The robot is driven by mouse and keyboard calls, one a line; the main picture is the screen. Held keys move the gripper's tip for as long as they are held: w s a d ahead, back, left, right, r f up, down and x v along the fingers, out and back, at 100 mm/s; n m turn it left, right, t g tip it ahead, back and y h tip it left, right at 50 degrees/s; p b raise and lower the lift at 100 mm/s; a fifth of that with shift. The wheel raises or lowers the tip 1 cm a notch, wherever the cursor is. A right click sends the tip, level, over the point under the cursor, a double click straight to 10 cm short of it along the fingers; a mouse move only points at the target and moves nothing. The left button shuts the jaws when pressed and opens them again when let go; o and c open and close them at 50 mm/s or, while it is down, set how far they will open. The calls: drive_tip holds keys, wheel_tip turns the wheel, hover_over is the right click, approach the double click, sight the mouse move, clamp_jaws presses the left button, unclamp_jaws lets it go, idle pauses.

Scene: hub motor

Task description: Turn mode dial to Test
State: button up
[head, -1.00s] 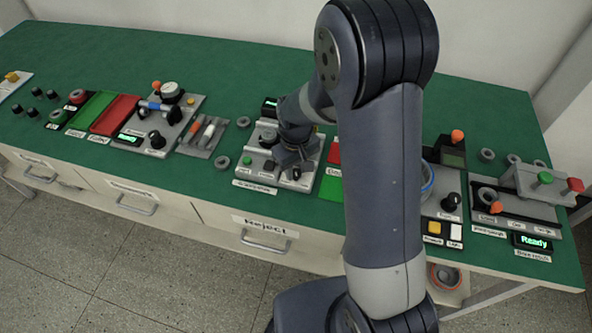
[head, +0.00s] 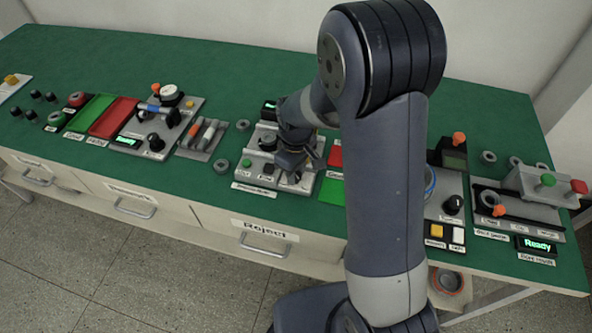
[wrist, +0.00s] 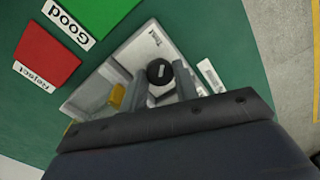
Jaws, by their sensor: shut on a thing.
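The black round mode dial (wrist: 160,72) with a pale mark on its top sits on a light grey panel (wrist: 98,95) in the wrist view. A label reading "Test" (wrist: 155,38) is on the panel beside the dial. My gripper (wrist: 163,80) has a grey finger on either side of the dial and is shut on it. In the head view my gripper (head: 290,168) points down over the grey station at the middle of the bench and hides most of the dial. I cannot tell exactly which label the dial's mark points at.
A yellow part (wrist: 117,95) is close beside one finger. Green "Good" (wrist: 80,14) and red "Reject" (wrist: 45,52) pads lie near the station. A tool holder (head: 203,138) stands to its left; a station with a black knob (head: 452,204) stands to its right.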

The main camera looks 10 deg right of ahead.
drive_tip(key=o, duration=1)
drive_tip(key=shift+c, duration=0.2)
drive_tip(key=shift+r, duration=0.1)
wheel_tip(320, 180, up, 11)
drive_tip(key=shift+f, duration=0.2)
wheel_tip(320, 180, down, 11)
drive_tip(key=shift+r, duration=0.1)
drive_tip(key=shift+m, duration=0.3)
